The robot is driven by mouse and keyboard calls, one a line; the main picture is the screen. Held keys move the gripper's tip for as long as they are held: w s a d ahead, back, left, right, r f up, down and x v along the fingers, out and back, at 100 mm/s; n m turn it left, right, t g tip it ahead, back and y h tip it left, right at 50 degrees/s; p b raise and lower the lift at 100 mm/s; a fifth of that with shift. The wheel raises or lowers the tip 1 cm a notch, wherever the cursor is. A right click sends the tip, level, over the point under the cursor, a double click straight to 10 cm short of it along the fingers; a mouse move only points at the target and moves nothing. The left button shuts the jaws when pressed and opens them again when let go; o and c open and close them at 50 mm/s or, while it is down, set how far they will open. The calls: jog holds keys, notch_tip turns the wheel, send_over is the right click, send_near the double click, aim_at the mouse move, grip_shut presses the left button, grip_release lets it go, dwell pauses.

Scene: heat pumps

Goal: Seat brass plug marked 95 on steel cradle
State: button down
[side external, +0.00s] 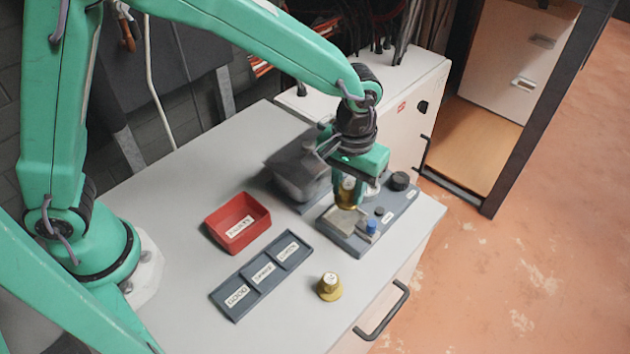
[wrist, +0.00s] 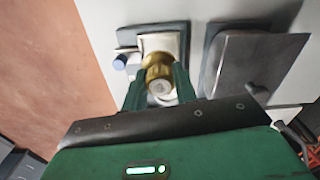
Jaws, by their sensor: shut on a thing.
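My gripper (side external: 347,192) is shut on a brass plug (side external: 346,195). In the wrist view the brass plug (wrist: 158,70) sits between the two green fingers of my gripper (wrist: 158,92); its mark cannot be read. The steel cradle (side external: 343,221) is a pale metal piece on a dark grey base plate; it also shows in the wrist view (wrist: 157,41) behind the plug. The plug is over the cradle's far part; I cannot tell whether they touch. A second brass plug (side external: 329,287) stands upright on the bench, its label too small to read.
A blue knob (side external: 371,226) and a black knob (side external: 400,180) are on the base plate near the cradle. A grey metal box (side external: 299,172) stands close to its left. A red tray (side external: 238,224) and a three-slot labelled tray (side external: 262,275) lie further left. The bench front is mostly clear.

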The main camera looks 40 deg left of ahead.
aim_at(349, 202)
jog(key=shift+f, duration=1.75)
jog(key=shift+f, duration=0.8)
dwell(1.3)
jog(key=c, duration=1)
grip_release()
jog(key=shift+d, duration=0.1)
jog(key=shift+d+r, duration=0.1)
jog(key=shift+r, duration=0.05)
jog(key=r, duration=0.7)
jog(key=shift+a, duration=0.25)
jog(key=shift+r, duration=0.3)
jog(key=shift+a, duration=0.1)
